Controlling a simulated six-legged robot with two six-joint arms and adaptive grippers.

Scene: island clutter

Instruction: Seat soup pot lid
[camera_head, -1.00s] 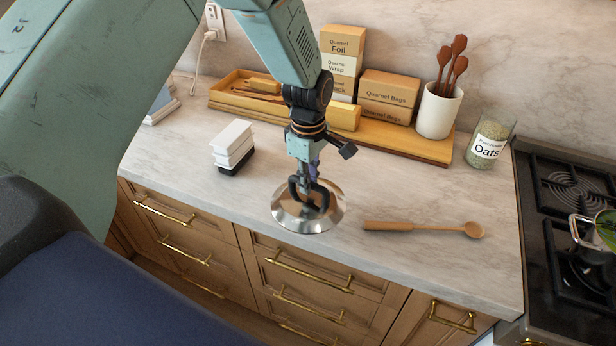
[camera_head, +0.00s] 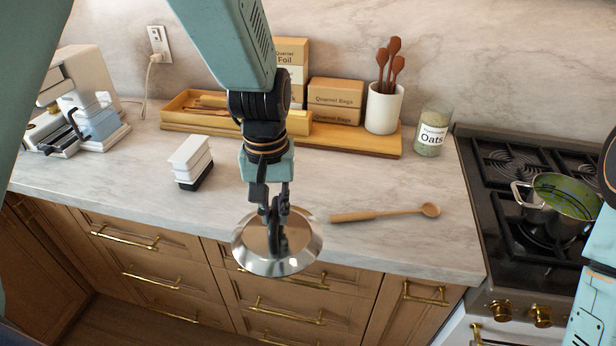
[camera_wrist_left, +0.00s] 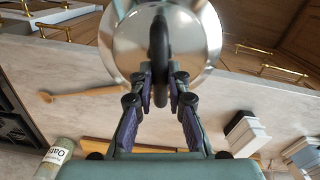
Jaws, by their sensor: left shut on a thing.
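The soup pot lid (camera_head: 252,262) is a shiny round metal disc with a dark loop handle. My left gripper (camera_head: 275,222) is shut on the lid's handle and holds it up, in front of the counter's front edge in the head view. In the left wrist view the lid (camera_wrist_left: 120,42) fills the top middle, with its handle between the fingers of my left gripper (camera_wrist_left: 160,78). The soup pot (camera_head: 545,212) is a steel pot with side handles and green contents, standing uncovered on the stove at the right. My right gripper is not in view.
A wooden spoon (camera_head: 375,214) lies on the counter (camera_head: 420,245) between lid and stove. An oats jar (camera_head: 432,132), a white utensil crock (camera_head: 383,110) and a wooden tray (camera_head: 350,138) with boxes stand behind. Stacked white blocks (camera_head: 190,158) and a coffee machine (camera_head: 88,95) are left.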

